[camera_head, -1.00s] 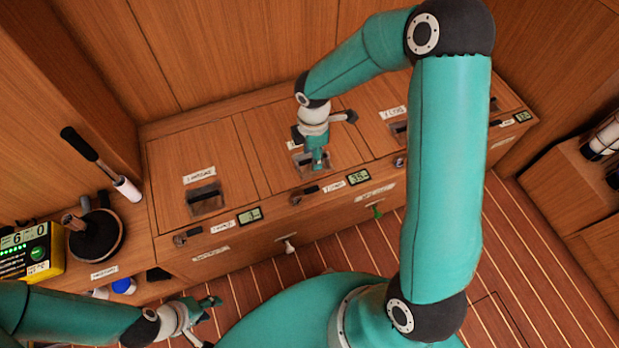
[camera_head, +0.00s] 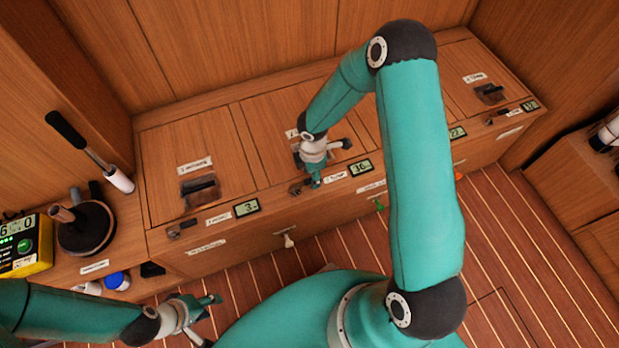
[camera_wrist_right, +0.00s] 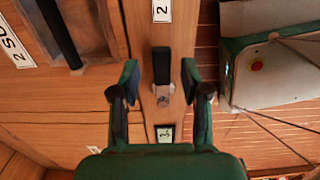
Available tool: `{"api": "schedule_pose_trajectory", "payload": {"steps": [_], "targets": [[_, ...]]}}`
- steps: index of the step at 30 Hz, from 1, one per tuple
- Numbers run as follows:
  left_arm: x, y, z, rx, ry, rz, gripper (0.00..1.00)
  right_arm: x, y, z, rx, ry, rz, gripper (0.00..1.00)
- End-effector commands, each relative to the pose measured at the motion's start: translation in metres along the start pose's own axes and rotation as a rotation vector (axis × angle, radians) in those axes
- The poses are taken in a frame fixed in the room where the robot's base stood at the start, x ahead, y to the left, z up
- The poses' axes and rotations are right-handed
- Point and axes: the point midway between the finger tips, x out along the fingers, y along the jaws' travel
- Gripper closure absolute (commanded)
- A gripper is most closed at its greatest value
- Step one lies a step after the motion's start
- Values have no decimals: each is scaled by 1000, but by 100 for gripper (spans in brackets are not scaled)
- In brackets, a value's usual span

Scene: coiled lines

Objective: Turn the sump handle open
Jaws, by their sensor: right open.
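The sump handle is a small black lever on a metal base (camera_wrist_right: 161,66), on the front strip of the wooden locker, lying between my right gripper's fingers in the right wrist view. There is a gap on each side. In the head view the lever (camera_head: 297,188) shows just left of the right gripper (camera_head: 316,181). My right gripper (camera_wrist_right: 159,82) is open and empty; how high it is above the lever is hard to tell. My left gripper (camera_head: 207,320) is at lower left, away from the locker, with its fingers spread and empty.
A display (camera_head: 361,167) sits right of the sump label (camera_head: 335,177). A similar lever (camera_head: 181,229) is further left, and another (camera_head: 497,118) far right. The lid pull (camera_wrist_right: 58,35) is beside the right gripper. A black reel (camera_head: 86,230) stands at left.

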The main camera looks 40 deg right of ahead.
Motion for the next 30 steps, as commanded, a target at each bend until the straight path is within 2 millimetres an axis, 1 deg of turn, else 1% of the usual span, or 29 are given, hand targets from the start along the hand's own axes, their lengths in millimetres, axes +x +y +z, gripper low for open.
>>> {"api": "schedule_pose_trajectory", "payload": {"steps": [3,11,12,19,26,27,28,30], "targets": [[2,-1,0,0,0,0,60,5,0,0,1,0,-1,54],[1,0,0,0,0,0,60,5,0,0,0,0,0,54],[1,0,0,0,0,0,60,5,0,0,0,0,0,61],[1,0,0,0,0,0,60,5,0,-1,-1,0,1,99],[1,0,0,0,0,0,60,4,2,-1,-1,1,3,100],[1,-2,-1,-7,4,-1,60,4,-2,-15,-11,2,2,100],[2,0,0,2,0,0,60,4,0,-10,-5,2,4,100],[2,-1,0,0,0,0,60,4,2,-8,-5,3,5,100]]}}
